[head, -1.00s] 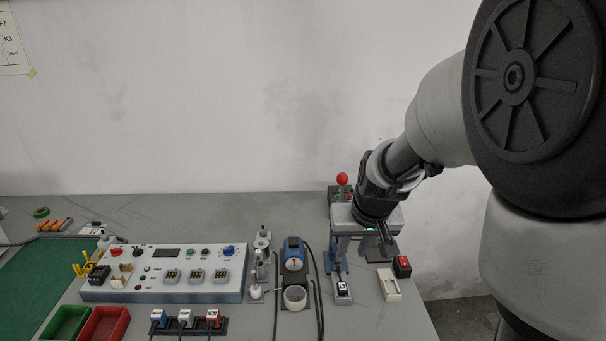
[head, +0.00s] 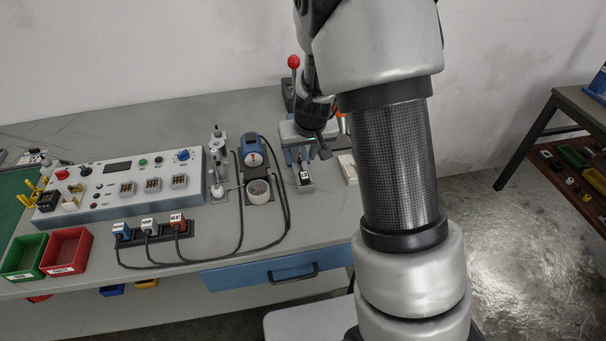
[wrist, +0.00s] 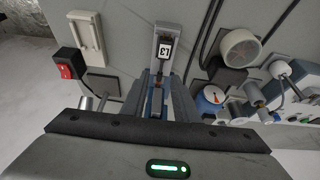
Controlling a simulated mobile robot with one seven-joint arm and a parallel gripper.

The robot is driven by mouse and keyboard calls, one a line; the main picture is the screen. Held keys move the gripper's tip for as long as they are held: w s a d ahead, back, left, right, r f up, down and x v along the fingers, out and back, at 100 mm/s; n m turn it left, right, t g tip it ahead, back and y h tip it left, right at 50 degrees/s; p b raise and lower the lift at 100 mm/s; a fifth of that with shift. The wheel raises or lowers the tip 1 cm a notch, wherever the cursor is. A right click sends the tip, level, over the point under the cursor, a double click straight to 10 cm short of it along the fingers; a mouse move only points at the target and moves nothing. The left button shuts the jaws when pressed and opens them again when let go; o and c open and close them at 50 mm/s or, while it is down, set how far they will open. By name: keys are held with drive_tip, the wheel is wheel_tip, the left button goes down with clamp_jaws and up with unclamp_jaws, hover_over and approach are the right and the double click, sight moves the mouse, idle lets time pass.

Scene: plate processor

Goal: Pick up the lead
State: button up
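Three plugs with black cables sit in a dark rack at the front of the bench: a blue one (head: 121,231), one labelled PUMP (head: 149,226) and a red-orange one labelled HEAT (head: 178,221). A black piece with a white label that seems to read L3 (wrist: 165,49) sits in a light grey holder; it also shows in the head view (head: 306,175). My gripper (head: 306,152) is above and behind this holder, pointing down. In the wrist view the gripper body fills the bottom edge. Its fingertips are hard to tell from the blue and grey stand beyond.
Green (head: 24,257) and red (head: 66,251) bins stand at the front left. A red switch (wrist: 68,70) is near the holder. Bare bench lies behind the panel.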

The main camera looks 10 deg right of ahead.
sight(301, 165)
drive_tip(key=x, duration=0.5)
drive_tip(key=shift+s+a+b, duration=0.1)
drive_tip(key=shift+b, duration=0.25)
clamp_jaws()
